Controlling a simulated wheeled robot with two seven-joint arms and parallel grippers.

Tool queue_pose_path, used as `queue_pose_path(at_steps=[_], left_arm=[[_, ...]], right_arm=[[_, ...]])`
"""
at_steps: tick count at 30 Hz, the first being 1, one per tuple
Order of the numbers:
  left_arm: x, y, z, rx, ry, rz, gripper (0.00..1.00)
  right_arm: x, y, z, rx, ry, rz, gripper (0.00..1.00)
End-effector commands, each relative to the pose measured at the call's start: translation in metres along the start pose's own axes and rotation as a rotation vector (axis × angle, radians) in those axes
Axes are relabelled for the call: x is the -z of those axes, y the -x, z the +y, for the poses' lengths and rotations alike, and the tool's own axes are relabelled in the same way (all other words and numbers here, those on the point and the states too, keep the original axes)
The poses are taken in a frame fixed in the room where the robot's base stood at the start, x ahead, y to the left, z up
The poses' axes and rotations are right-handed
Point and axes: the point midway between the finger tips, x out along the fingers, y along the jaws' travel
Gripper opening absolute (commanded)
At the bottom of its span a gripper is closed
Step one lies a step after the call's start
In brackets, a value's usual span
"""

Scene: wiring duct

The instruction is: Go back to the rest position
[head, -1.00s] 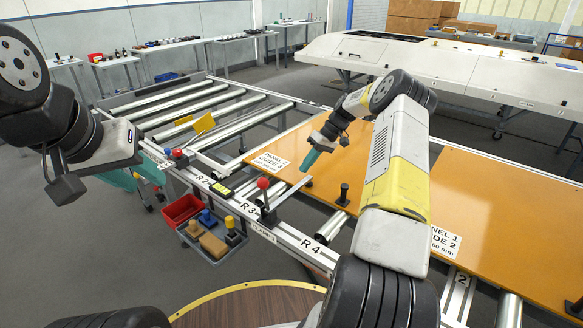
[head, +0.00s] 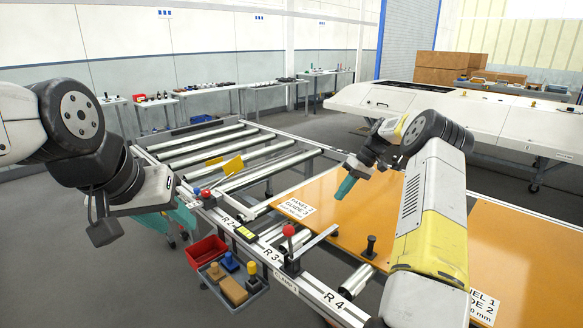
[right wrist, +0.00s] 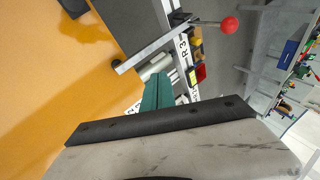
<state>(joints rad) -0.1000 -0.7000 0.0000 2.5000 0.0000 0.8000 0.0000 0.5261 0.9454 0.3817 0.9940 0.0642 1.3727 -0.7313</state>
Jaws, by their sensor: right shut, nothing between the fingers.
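My right gripper (head: 345,187) has its teal fingers closed together with nothing between them. It hangs in the air above the orange panel's near left corner, beside the printed panel label (head: 297,207). In the right wrist view the teal fingers (right wrist: 157,92) show as one closed piece, apart from the rail behind. My left arm enters at the left, and its hand (head: 148,192) is raised in front of the frame's left end. The orange panel (head: 335,212) lies on the frame.
A red-knobbed clamp (head: 289,231) stands on the front rail (head: 315,290). A red bin (head: 206,252) and a grey tray (head: 238,295) with coloured parts hang before the rail. Bare rollers (head: 215,150) lie behind. A second orange panel (head: 530,250) is at right. Floor at lower left is clear.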

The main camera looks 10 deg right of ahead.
Motion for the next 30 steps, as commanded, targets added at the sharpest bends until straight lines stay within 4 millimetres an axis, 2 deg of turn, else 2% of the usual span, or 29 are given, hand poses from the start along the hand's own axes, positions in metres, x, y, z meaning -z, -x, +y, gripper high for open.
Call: queue_pose_path(at_steps=[1,6,11,14,18,21,27,30], left_arm=[[0.000,0.000,0.000,0.000,0.000,0.000,0.36],[0.000,0.000,0.000,0.000,0.000,0.000,0.36],[0.000,0.000,0.000,0.000,0.000,0.000,0.36],[0.000,0.000,0.000,0.000,0.000,0.000,0.36],[0.000,0.000,0.000,0.000,0.000,0.000,0.36],[0.000,0.000,0.000,0.000,0.000,0.000,0.36],[0.000,0.000,0.000,0.000,0.000,0.000,0.36],[0.000,0.000,0.000,0.000,0.000,0.000,0.36]], right_arm=[[0.006,0.014,-0.024,-0.034,0.010,-0.010,0.00],[0.005,0.053,-0.100,-0.164,0.002,-0.025,0.00],[-0.013,0.084,-0.168,-0.278,-0.021,-0.005,0.00],[-0.033,0.099,-0.207,-0.342,-0.041,0.024,0.00],[-0.070,0.115,-0.256,-0.416,-0.072,0.083,0.00],[-0.100,0.121,-0.285,-0.455,-0.098,0.139,0.00],[-0.169,0.119,-0.331,-0.495,-0.151,0.269,0.00],[-0.201,0.111,-0.345,-0.495,-0.176,0.335,0.00]])
